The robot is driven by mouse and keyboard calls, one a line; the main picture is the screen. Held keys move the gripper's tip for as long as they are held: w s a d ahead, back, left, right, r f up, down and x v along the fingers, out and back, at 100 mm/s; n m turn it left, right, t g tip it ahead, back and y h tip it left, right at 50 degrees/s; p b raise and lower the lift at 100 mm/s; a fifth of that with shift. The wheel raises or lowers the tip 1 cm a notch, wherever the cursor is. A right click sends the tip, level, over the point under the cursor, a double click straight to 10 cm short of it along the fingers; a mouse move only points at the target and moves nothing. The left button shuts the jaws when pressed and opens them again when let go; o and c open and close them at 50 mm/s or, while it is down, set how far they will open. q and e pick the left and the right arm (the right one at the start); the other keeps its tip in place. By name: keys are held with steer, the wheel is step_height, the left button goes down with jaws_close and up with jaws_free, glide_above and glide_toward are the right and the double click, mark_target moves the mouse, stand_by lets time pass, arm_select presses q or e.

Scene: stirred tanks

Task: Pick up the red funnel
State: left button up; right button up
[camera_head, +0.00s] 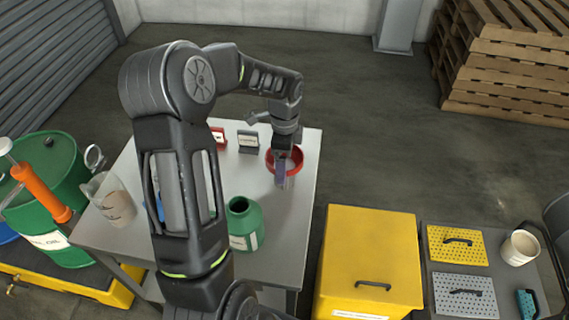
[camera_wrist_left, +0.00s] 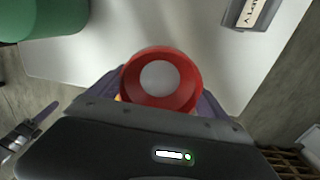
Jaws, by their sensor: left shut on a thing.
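The red funnel (camera_head: 298,160) is at the right side of the grey table (camera_head: 290,215), below my left wrist. In the left wrist view its round red mouth (camera_wrist_left: 160,102) faces the camera, with a pale centre. My left gripper (camera_head: 281,172) is shut on the red funnel, its purple fingers on either side of it. The funnel's lower part is mostly hidden, and I cannot tell whether it touches the table.
A green bottle (camera_head: 245,225) with an open neck stands nearer on the table. A grey sign holder (camera_head: 248,142) and a red one (camera_head: 219,138) stand behind. A beaker (camera_head: 112,200) is at the left. A yellow cabinet (camera_head: 368,250) stands right of the table.

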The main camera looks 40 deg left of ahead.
arm_select(q)
steer(key=shift+c, duration=1.4)
step_height(320, 180, up, 10)
steer(key=b, duration=0.1)
